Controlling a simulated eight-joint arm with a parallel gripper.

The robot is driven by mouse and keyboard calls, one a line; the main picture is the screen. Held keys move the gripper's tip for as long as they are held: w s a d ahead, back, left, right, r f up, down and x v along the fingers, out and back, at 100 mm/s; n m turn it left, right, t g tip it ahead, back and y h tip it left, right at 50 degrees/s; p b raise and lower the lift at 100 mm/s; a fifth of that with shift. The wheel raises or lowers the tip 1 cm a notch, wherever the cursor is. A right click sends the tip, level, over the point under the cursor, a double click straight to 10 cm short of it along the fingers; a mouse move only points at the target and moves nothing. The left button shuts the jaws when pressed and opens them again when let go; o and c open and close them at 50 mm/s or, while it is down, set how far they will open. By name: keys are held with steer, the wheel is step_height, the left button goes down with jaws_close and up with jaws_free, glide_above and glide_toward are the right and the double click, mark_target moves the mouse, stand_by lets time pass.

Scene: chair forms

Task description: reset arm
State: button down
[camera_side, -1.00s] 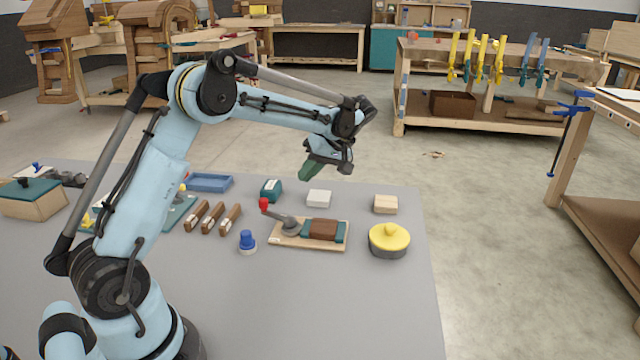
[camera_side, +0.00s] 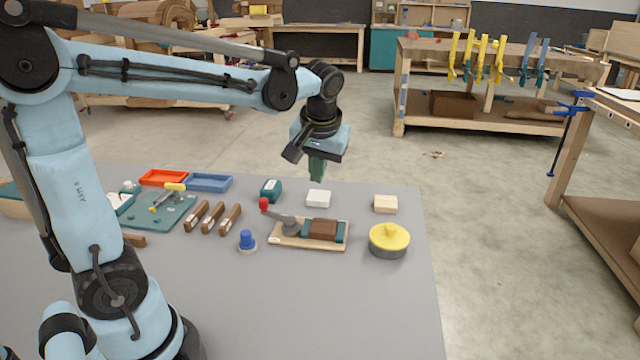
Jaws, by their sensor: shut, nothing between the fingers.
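My gripper (camera_side: 317,170) hangs above the back of the grey table, with its green fingers pointing down. It is shut and holds nothing. It is above and beyond the white block (camera_side: 318,198), apart from everything on the table. My arm reaches in from the left, with its forearm nearly level.
On the grey table (camera_side: 330,300) are a wooden fixture with a red-knobbed lever (camera_side: 285,241), a yellow-lidded round pot (camera_side: 389,240), a wooden block (camera_side: 385,204), a teal box (camera_side: 270,190), a blue-knobbed stamp (camera_side: 247,241), several brown-handled tools (camera_side: 213,216), and red (camera_side: 163,178) and blue trays (camera_side: 209,182). The front is clear.

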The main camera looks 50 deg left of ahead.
steer(key=s+d+f+m+t+h, duration=0.3)
steer(key=s+d+m+t, duration=0.2)
steer(key=s+d+m, duration=0.2)
steer(key=shift+s+d+f+h, duration=0.2)
steer(key=shift+s+d+h, duration=0.1)
steer(key=shift+s+d, duration=0.5)
